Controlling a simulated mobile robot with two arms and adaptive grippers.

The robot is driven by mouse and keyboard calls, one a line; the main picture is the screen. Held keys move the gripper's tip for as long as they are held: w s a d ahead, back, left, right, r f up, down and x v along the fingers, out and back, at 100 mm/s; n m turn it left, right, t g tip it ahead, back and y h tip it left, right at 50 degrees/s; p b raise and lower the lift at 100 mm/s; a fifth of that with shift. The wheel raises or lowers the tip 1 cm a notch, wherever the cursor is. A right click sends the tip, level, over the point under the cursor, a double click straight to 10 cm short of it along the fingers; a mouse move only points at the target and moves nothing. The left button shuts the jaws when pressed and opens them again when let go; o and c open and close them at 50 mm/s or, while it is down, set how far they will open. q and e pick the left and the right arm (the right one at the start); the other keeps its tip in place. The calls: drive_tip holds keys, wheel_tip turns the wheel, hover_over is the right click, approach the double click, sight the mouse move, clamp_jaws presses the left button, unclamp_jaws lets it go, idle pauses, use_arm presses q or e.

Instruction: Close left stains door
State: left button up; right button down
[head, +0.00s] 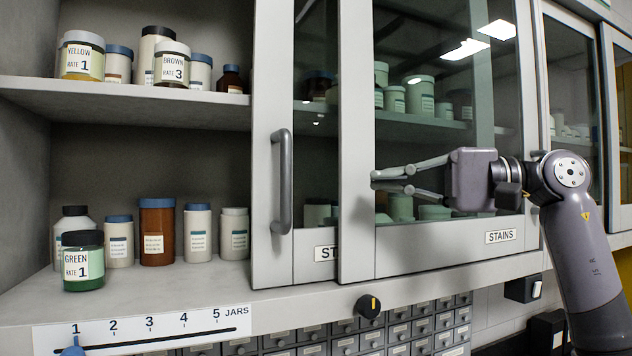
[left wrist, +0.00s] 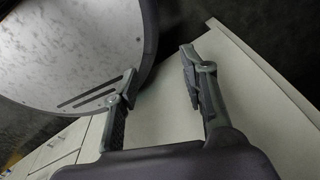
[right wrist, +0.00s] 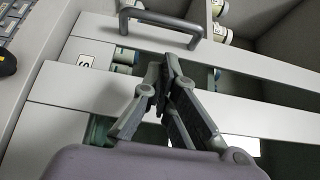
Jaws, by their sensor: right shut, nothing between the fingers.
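The left stains door (head: 268,240) is a grey framed glass door with an upright bar handle (head: 285,182) on its left stile. It stands slid to the right, and its label is partly covered by the right stains door (head: 357,245). The cabinet bay to its left is open. My right gripper (head: 374,181) is shut and empty, in front of the right door's left stile and to the right of the handle. The right wrist view shows the fingertips (right wrist: 166,62) together, with the handle (right wrist: 160,22) beyond them. My left gripper (left wrist: 158,66) is open and empty, away from the door.
The open bay's shelves hold several jars, including a green jar (head: 84,262) and a yellow jar (head: 81,57). Below are a jar-count scale (head: 150,330), a black knob (head: 368,306) and small drawers (head: 400,335). A round grey surface (left wrist: 60,50) is beside my left gripper.

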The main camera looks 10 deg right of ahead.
sight(318, 178)
drive_tip(key=a, duration=0.2)
drive_tip(key=a+p, duration=0.1)
drive_tip(key=a, duration=0.1)
drive_tip(key=w+a+p, duration=0.1)
drive_tip(key=shift+a+r, duration=0.35)
drive_tip(key=shift+a, duration=0.05)
drive_tip(key=shift+w+a+f+p, duration=0.1)
drive_tip(key=shift+w+a+p, duration=0.2)
drive_tip(key=shift+w+a, duration=0.25)
drive_tip(key=shift+w+a+f+p, duration=0.1)
drive_tip(key=shift+w+a+p, duration=0.25)
drive_tip(key=shift+a, duration=0.35)
drive_tip(key=shift+w+a, duration=0.35)
drive_tip(key=shift+a, duration=0.1)
drive_tip(key=shift+s, duration=0.2)
use_arm(q)
drive_tip(key=r, duration=0.3)
drive_tip(key=shift+s+r, duration=0.25)
drive_tip(key=shift+s, duration=0.05)
drive_tip(key=shift+s, duration=0.15)
